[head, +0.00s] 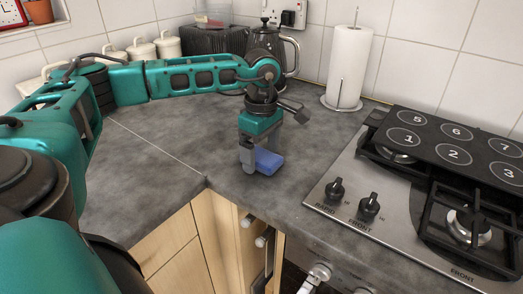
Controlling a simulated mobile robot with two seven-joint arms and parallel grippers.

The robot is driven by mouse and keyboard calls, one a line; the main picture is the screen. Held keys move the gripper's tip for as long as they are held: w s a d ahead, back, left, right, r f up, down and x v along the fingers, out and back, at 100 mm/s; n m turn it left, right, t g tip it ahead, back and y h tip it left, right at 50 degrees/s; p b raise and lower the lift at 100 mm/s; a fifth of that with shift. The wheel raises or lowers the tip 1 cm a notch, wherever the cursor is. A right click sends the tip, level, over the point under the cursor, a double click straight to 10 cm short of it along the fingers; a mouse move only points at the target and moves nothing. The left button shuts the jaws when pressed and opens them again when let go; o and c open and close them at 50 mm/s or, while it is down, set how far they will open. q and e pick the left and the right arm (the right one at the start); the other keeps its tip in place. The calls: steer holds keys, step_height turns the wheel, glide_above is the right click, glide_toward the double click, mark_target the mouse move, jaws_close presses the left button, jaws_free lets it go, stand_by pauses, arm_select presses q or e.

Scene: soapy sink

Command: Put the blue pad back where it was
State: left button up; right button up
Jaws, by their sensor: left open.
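The blue pad (267,162) lies on the dark grey countertop (215,140), between the corner and the stove. My left gripper (256,158) points down right at the pad, with its fingers open. One finger shows at the pad's left side. The gripper partly hides the pad, and I cannot tell whether the fingers touch it. My right gripper is not in view.
A gas stove (345,195) with a black numbered board (450,145) stands on the right. A paper towel roll (348,68) and a dark kettle (285,50) stand behind. Counter left of the pad is clear.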

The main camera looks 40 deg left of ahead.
mark_target(262, 156)
arm_select(q)
step_height(262, 156, up, 12)
steer(key=p, duration=0.1)
steer(key=shift+r, duration=0.2)
steer(key=shift+d+f, duration=0.1)
stand_by(0.7)
